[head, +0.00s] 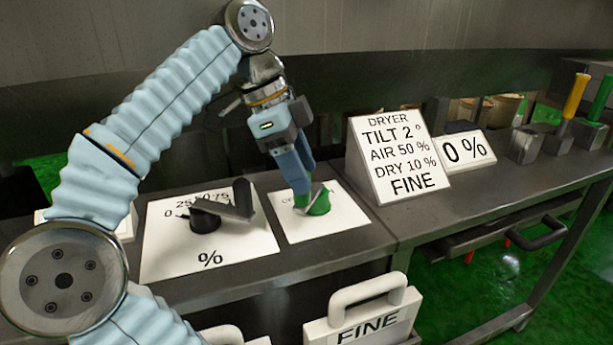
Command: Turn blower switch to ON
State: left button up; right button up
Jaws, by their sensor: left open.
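The blower switch is a green rotary knob (320,203) on a white label plate (325,225) on the metal counter. The plate's lettering is mostly hidden behind my gripper. My left gripper (303,192) comes down from above with its blue-grey fingers at the knob's left and back side. Its jaws are open, and I cannot tell whether they touch the knob. My right gripper is not in view.
A black dial (205,218) on a percent plate (210,259) stands just left of the switch. A DRYER sign (397,157) and a 0 % display (466,150) stand to the right. A white FINE-labelled handle (365,315) is below the counter's front edge.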

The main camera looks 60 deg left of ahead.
pick_arm(q)
jog(key=v, duration=0.4)
jog(key=shift+s+r+p, duration=0.1)
jog(key=shift+r+p, duration=0.15)
jog(key=shift+p, duration=0.1)
